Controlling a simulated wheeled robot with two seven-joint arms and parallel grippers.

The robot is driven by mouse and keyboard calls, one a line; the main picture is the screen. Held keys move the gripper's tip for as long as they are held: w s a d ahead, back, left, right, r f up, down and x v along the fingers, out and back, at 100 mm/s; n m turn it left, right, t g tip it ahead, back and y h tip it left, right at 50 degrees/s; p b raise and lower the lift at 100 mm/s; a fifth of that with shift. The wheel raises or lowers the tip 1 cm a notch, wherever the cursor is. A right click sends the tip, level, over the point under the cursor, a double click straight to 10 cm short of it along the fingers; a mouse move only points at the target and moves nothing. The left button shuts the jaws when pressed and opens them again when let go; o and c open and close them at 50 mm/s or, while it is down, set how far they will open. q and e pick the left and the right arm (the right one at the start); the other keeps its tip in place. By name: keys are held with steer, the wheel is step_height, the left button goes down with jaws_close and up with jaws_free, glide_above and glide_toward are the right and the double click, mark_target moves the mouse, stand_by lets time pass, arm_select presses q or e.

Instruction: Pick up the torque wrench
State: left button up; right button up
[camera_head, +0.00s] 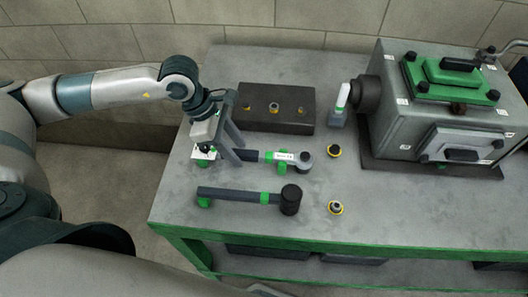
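The torque wrench (262,156) lies on the grey bench top, with a dark handle, green parts, a white label and a round grey head (305,161) at its right end. My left gripper (239,155) points down at the handle near its left part. Its two fingers show apart, one on the near side of the handle and one on the far side. The gripper hides part of the handle. I cannot tell whether the fingers touch it. My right gripper is not in view.
A dark mallet-like tool (290,200) lies in front. A dark block with several fittings (275,92) stands behind. Two small yellow-ringed parts (334,151) lie to the right. A large grey-and-green machine (425,130) fills the right side. The bench (400,225) is clear at front right.

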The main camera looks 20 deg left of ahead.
arm_select(q)
steer(key=shift+x, duration=1.2)
jaws_close()
